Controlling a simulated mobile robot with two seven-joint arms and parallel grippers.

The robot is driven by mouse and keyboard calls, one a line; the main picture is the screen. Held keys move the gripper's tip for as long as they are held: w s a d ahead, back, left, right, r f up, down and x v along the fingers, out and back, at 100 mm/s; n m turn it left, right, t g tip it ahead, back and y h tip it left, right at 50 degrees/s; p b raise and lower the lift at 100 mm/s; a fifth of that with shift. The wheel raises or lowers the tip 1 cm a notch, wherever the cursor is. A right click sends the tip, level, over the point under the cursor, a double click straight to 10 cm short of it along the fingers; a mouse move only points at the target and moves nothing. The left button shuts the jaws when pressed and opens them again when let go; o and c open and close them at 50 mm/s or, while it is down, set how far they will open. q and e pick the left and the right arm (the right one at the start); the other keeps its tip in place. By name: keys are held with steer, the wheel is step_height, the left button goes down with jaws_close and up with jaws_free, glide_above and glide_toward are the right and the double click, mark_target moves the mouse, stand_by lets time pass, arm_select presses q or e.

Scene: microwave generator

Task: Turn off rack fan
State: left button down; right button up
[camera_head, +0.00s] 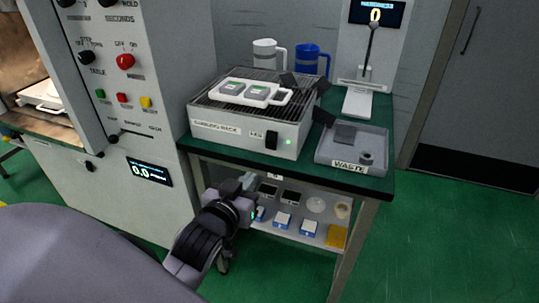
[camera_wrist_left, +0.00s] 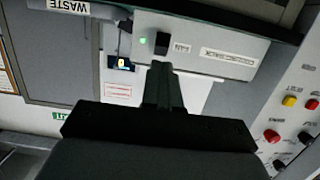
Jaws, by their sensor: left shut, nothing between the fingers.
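The cooling rack (camera_head: 205,127) is a pale box with a dark grille on top, standing on the green-topped bench. Its front has a FAN label, a black switch (camera_head: 271,140) and a lit green light (camera_head: 289,142). The wrist view shows the rack front (camera_wrist_left: 210,47) upside down, with the switch (camera_wrist_left: 161,43) and the lit green light (camera_wrist_left: 143,41). My left gripper (camera_head: 250,180) is low in front of the bench edge, below the switch. Its fingers (camera_wrist_left: 161,68) are shut and empty, and overlap the view just below the switch; contact cannot be told. My right gripper is not in view.
A white tray (camera_head: 284,97) lies on the rack's grille. A grey WASTE tray (camera_head: 376,145) stands right of the rack, with dark pieces nearby. White (camera_head: 264,52) and blue (camera_head: 307,58) mugs stand behind. A tall machine (camera_head: 150,95) is at left; a shelf (camera_head: 325,238) lies below.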

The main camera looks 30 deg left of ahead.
mark_target(273, 150)
arm_select(q)
steer(key=x, duration=1.3)
steer(key=shift+w+f, duration=0.1)
steer(key=shift+w, duration=0.25)
steer(key=shift+w+f+t+b, duration=0.25)
steer(key=shift+f+b, duration=0.2)
steer(key=shift+b, duration=0.4)
steer(key=shift+a+r, duration=0.1)
steer(key=shift+r, duration=0.2)
steer(key=shift+f, duration=0.1)
